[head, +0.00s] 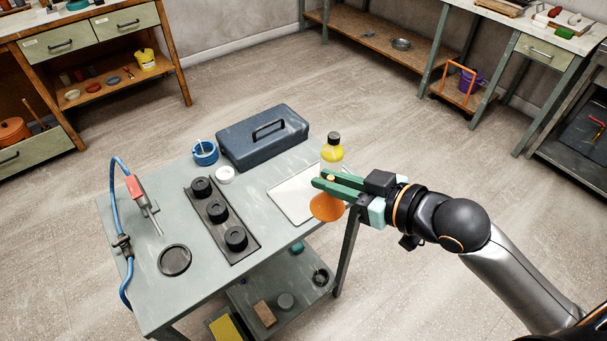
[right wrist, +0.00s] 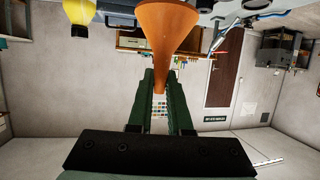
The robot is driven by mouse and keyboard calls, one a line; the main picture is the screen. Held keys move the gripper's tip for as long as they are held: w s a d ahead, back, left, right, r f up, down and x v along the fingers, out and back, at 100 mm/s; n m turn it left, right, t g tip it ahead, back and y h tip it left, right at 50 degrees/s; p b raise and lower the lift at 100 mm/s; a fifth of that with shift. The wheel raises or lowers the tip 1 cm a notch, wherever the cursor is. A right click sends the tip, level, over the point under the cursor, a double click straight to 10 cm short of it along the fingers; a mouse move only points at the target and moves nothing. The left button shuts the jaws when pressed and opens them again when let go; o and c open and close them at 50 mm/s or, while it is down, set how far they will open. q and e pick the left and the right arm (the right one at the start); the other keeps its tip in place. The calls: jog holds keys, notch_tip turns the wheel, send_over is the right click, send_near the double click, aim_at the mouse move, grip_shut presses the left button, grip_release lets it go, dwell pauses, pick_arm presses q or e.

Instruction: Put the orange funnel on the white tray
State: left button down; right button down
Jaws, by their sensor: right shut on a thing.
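The orange funnel (head: 327,208) is held in my right gripper (head: 325,183), whose green fingers are shut on its narrow stem. Its wide mouth points down. In the right wrist view the funnel (right wrist: 166,35) shows between the two fingers (right wrist: 160,88). The white tray (head: 287,196) lies flat on the grey table near its right edge. The funnel appears over or just beyond the tray's right side; its exact height cannot be told. The gripper and funnel hide part of the tray. My left gripper is not in view.
A yellow bottle (head: 332,153) with a black cap stands behind the gripper. A dark blue toolbox (head: 262,138) stands behind the tray. A black rack with round knobs (head: 218,212) lies left of it. A blue hose with a red-handled tool (head: 139,195) is at the table's left.

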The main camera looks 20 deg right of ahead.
jog(key=shift+w+a+f+b, duration=0.1)
jog(key=shift+w+f+b, duration=0.25)
jog(key=shift+w, duration=0.25)
jog(key=shift+w+f+b, duration=0.3)
jog(key=shift+w+b, duration=0.05)
jog(key=shift+w, duration=0.25)
jog(key=w+f, duration=0.3)
jog(key=f, duration=0.1)
jog(key=w+f+b, duration=0.1)
jog(key=w+f, duration=0.2)
jog(key=w, duration=0.1)
jog(key=w+a+f, duration=0.1)
jog(key=w+f, duration=0.3)
jog(key=shift+a+f, duration=0.1)
jog(key=shift+f, duration=0.25)
jog(key=c, duration=1.3)
grip_release()
jog(key=shift+f, duration=0.1)
jog(key=o, duration=0.5)
jog(key=shift+c, duration=0.2)
